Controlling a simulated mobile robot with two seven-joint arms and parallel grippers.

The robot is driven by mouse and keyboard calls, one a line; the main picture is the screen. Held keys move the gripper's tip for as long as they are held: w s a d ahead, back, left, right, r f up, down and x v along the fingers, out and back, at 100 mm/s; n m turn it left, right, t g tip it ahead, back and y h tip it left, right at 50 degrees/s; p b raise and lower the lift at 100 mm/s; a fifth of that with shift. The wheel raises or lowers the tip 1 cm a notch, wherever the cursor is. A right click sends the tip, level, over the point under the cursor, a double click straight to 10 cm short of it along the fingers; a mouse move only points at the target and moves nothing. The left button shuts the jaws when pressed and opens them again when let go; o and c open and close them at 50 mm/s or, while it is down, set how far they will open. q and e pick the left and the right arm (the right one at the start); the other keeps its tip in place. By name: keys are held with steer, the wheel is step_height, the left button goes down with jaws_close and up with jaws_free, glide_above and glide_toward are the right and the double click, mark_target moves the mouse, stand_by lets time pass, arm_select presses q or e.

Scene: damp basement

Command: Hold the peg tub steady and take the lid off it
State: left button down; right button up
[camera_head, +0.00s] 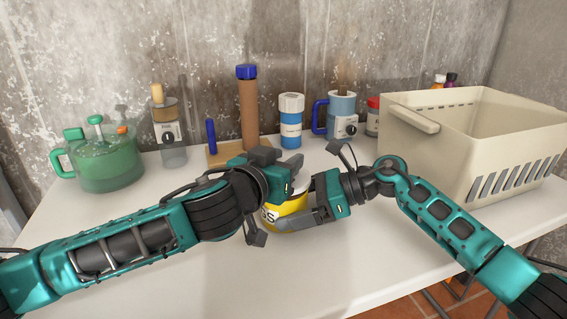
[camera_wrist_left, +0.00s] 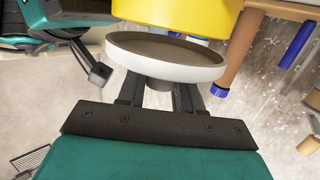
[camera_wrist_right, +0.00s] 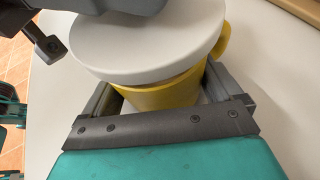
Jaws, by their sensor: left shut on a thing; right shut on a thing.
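The yellow peg tub (camera_head: 285,221) stands on the white table, partly hidden by my grippers in the head view. My right gripper (camera_head: 308,207) is shut around its sides; the right wrist view shows the tub wall (camera_wrist_right: 160,97) between the fingers. The round white lid (camera_wrist_left: 165,72) is gripped by its knob in my left gripper (camera_wrist_left: 158,92). In the left wrist view, the lid's hollow underside shows, with a gap between it and the tub (camera_wrist_left: 185,15). The lid (camera_wrist_right: 150,45) hangs over the tub in the right wrist view. The tub's inside is hidden.
Behind the grippers stand a wooden base with a brown post (camera_head: 249,115), a blue bottle (camera_head: 291,128) and a blue mug-like container (camera_head: 341,105). A green pot (camera_head: 105,165) is at left, a cream basket (camera_head: 450,150) at right. The front table is clear.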

arm_select(q)
steer(key=shift+r, duration=2)
arm_select(e)
steer(key=o, duration=1.2)
steer(key=shift+c, duration=0.2)
